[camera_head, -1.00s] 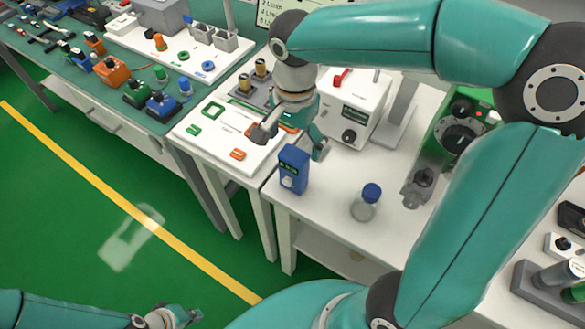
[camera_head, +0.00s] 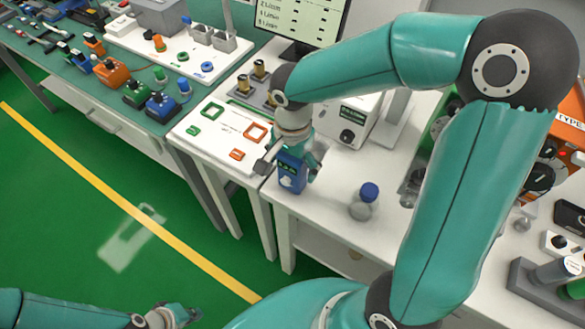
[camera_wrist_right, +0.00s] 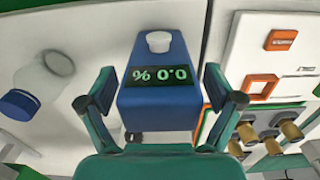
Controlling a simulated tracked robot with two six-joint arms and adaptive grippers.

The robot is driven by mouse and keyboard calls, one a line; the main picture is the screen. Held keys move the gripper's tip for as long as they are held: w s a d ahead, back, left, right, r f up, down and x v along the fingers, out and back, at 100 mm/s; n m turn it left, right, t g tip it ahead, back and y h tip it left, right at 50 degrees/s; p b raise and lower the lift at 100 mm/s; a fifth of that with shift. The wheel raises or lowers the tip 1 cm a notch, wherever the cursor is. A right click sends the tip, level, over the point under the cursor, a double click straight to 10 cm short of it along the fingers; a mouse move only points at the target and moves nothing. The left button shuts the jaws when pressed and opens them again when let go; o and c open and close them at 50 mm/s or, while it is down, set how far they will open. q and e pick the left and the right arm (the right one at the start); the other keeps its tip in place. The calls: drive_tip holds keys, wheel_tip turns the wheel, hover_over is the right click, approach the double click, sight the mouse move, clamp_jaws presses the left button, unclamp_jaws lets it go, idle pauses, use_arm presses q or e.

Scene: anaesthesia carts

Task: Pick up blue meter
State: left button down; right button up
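The blue meter (camera_head: 291,176) stands upright near the front left corner of the white table in the head view. In the right wrist view the blue meter (camera_wrist_right: 158,85) shows its dark display with green digits and a white knob. My right gripper (camera_head: 288,169) is over it, with one finger on each side. In the wrist view my right gripper (camera_wrist_right: 161,95) is open around the meter, with gaps showing between fingers and meter. My left gripper (camera_head: 177,316) is low at the bottom of the head view, away from the tables; its finger opening is too small to tell.
A blue-capped bottle (camera_head: 364,201) stands just right of the meter. A white box with a knob (camera_head: 346,120) is behind it. A white board (camera_head: 222,139) with green and orange square outlines lies to the left. My right arm hides part of the table.

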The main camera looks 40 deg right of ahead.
drive_tip(key=c, duration=1.4)
drive_tip(key=shift+r, duration=0.1)
drive_tip(key=shift+c, duration=0.2)
